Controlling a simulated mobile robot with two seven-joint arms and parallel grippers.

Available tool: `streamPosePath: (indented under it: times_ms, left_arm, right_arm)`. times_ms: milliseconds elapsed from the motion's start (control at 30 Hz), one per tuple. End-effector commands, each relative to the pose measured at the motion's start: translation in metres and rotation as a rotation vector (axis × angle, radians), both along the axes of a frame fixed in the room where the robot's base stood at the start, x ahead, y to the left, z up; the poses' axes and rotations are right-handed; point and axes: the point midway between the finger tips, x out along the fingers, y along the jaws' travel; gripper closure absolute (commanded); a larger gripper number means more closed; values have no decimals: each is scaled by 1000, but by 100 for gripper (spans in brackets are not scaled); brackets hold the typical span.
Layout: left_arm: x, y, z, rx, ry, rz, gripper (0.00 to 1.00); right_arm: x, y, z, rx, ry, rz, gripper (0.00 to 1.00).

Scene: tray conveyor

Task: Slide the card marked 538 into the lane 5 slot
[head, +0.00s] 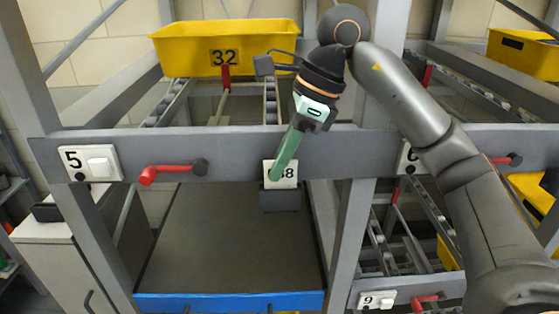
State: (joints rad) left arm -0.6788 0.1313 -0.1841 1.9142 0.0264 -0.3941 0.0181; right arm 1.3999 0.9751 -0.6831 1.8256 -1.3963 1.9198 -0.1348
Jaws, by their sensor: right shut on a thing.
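A white card (291,170) with dark digits shows in the head view. Its first part is hidden behind my green finger, and the visible end looks like "38". My right gripper (277,174) is shut on the card, reaching down from above. The card is upright, just above a dark grey slot (280,200) on the front beam of the lane with the number 5 plate (74,159). The card's lower edge meets the slot's top rim in the picture; I cannot tell whether it is inside. My left gripper is not in view.
A yellow tray marked 32 (180,52) sits on the rails behind. A red lever (165,172) sticks out left of the slot. Below is a dark panel with a blue front edge (230,302). A grey post (350,225) stands to the right.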

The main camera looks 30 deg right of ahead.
Motion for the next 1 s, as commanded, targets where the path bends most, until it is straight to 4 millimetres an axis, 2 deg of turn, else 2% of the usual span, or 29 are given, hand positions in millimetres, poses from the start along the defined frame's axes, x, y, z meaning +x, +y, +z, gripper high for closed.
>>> streamPosePath:
  times_ms: [133,200,467,767,867,1000]
  left_arm:
    - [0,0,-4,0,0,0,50]
    - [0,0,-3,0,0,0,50]
    - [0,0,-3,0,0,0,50]
    - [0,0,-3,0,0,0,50]
    - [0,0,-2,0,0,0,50]
    - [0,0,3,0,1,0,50]
  right_arm:
    - [0,0,-5,-1,1,0,100]
    - [0,0,-4,0,0,0,89]
    - [0,0,-4,-1,1,0,60]
    - [0,-1,-2,0,0,0,60]
    - [-2,-4,8,0,-3,-1,60]
    - [-7,-12,34,1,-5,-2,60]
